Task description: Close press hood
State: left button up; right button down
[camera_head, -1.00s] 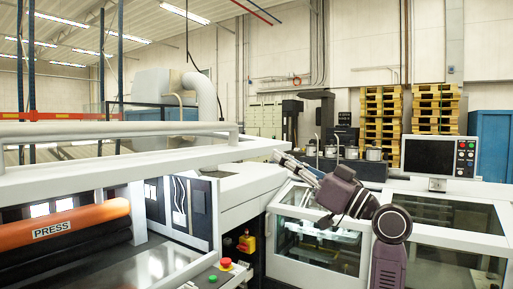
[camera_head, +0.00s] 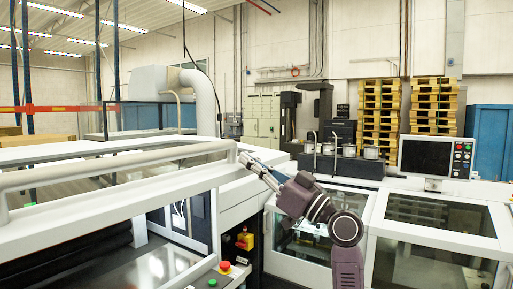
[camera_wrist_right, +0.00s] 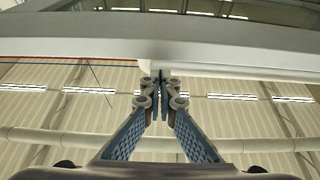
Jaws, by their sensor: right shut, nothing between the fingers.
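The press hood (camera_head: 120,205) is a white frame with a pale rail handle (camera_head: 120,168) along its front, at the left of the head view. It sits low and slopes over the dark press rollers (camera_head: 85,250). My right gripper (camera_head: 246,158) is shut and empty at the right end of the hood, near the end of the rail. In the right wrist view, the shut fingertips (camera_wrist_right: 160,80) point at a white edge (camera_wrist_right: 190,60) crossing above them. I cannot tell whether they touch it. My left gripper is out of view.
A red button (camera_head: 224,266) and a yellow switch box (camera_head: 244,241) sit beside the press opening. A glass-topped white machine (camera_head: 375,235) with a monitor (camera_head: 436,157) stands at the right. Pallet stacks (camera_head: 382,115) and a blue cabinet (camera_head: 487,140) are farther back.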

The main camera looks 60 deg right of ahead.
jog(key=shift+f, duration=0.75)
